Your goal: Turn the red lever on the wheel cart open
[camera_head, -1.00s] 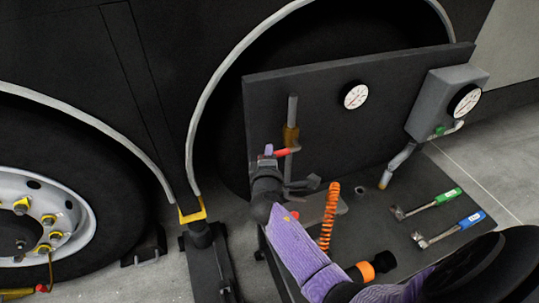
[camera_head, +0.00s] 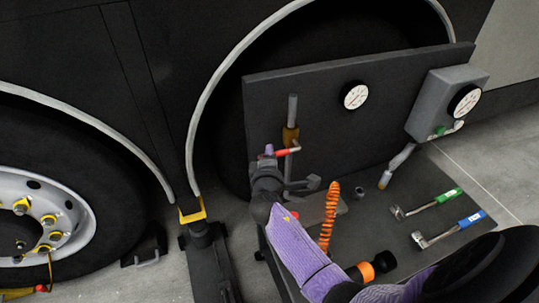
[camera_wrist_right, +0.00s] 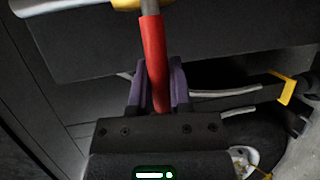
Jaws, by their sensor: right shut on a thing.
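The red lever (camera_head: 284,152) sits on a brass valve (camera_head: 290,136) on a vertical pipe at the left of the cart's dark back panel (camera_head: 330,110). In the right wrist view the red lever (camera_wrist_right: 153,55) runs down between the two purple fingers. My right gripper (camera_head: 268,152) is shut on the lever's left end; it also shows in the right wrist view (camera_wrist_right: 158,90). The lever sticks out roughly sideways from the valve in the head view. The lever's gripped end is partly hidden by the fingers. My left gripper is not in view.
The cart's top (camera_head: 435,185) holds two ratchet tools, with green (camera_head: 447,195) and blue (camera_head: 471,220) handles. An orange coiled hose (camera_head: 329,215) stands beside my right arm. A grey box with a gauge (camera_head: 440,100) is at the right. A bus wheel (camera_head: 40,220) is at the left.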

